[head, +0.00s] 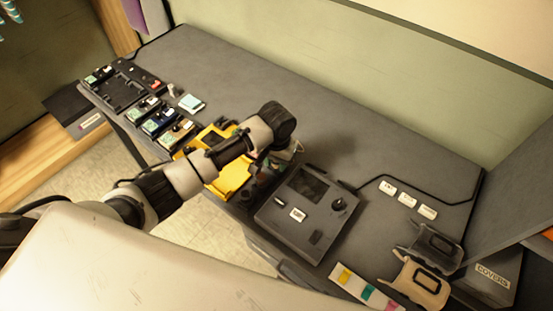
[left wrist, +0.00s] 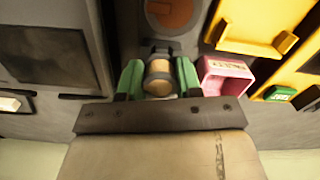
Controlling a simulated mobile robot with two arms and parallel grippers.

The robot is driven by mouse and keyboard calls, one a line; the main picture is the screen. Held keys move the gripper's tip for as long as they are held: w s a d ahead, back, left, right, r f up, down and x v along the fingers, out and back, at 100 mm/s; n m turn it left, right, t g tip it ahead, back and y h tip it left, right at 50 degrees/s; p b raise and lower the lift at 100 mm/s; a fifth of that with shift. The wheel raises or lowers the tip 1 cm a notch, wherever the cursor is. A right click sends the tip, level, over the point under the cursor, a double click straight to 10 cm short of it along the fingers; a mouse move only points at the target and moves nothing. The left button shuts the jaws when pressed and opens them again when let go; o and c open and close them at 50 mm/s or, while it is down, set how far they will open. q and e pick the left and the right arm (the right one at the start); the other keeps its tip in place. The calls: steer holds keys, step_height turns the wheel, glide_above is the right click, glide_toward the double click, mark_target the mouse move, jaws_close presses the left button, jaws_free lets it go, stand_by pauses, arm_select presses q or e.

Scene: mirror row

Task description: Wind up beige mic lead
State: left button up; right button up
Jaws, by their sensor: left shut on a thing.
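My left gripper (left wrist: 158,80) is shut on a small beige cylinder (left wrist: 159,70) in a dark frame, which sits between its two green fingertips. In the head view, my left gripper (head: 289,150) is over the front edge of the dark table, between the yellow tray and the grey console, and my wrist hides most of what it holds. I cannot tell whether the beige cylinder is the mic lead or a part that holds it. No loose beige lead can be made out. My right gripper is not in view.
A grey console (head: 287,224) with a screen stands right of the gripper. A yellow tray (head: 237,177) lies left of it. A pink box (left wrist: 226,72) is close beside the fingers. Black cable (head: 447,203) runs across the right tabletop. The back middle of the table (head: 330,120) is clear.

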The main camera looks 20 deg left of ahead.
arm_select(q)
steer(key=m+p, duration=0.1)
steer(key=m, duration=0.1)
steer(key=shift+r+m, duration=0.15)
steer(key=shift+m, duration=0.15)
steer(key=m+p, duration=0.1)
steer(key=m, duration=0.2)
steer(key=m+p, duration=0.1)
steer(key=m, duration=0.1)
steer(key=shift+m, duration=0.4)
steer(key=m, duration=0.5)
steer(key=shift+m, duration=0.3)
steer(key=m, duration=0.4)
steer(key=o, duration=1.2)
steer(key=shift+p, duration=0.3)
